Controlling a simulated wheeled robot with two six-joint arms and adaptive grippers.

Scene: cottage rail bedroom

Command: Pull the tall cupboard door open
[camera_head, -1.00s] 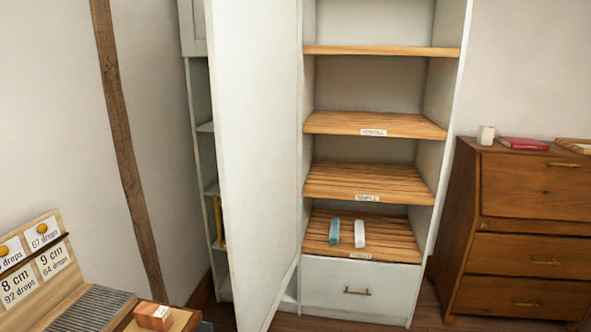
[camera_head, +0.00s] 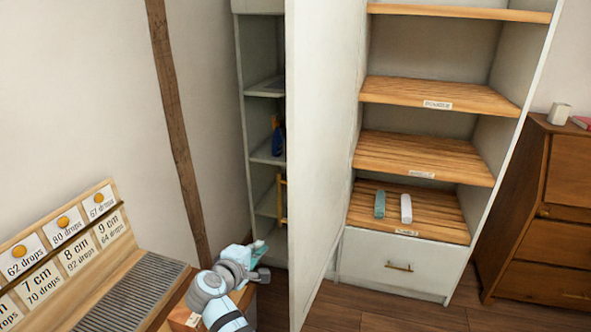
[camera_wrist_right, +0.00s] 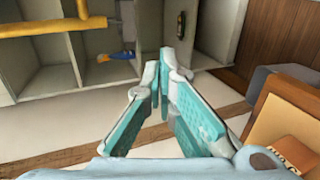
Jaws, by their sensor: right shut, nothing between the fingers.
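The tall cupboard door (camera_head: 322,130) is a white panel standing swung wide open, seen at a steep angle in the head view. The cupboard (camera_head: 400,262) is exposed to its right, with wooden shelves and a drawer below. A yellow bar (camera_head: 282,200) shows at the door's left edge; a yellow bar (camera_wrist_right: 50,26) also crosses the upper left of the right wrist view. I cannot tell how it is attached. My right gripper (camera_head: 262,262) is low, left of the door and apart from it. In the wrist view its fingers (camera_wrist_right: 164,62) are shut and empty. My left gripper is out of view.
A narrow shelf unit (camera_head: 262,92) with a blue item (camera_head: 277,138) stands behind the door's left side. A card display (camera_head: 120,262) is at lower left, beside a small wooden box (camera_head: 180,316). A brown dresser (camera_head: 565,190) stands at right. Floor is clear before the drawer.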

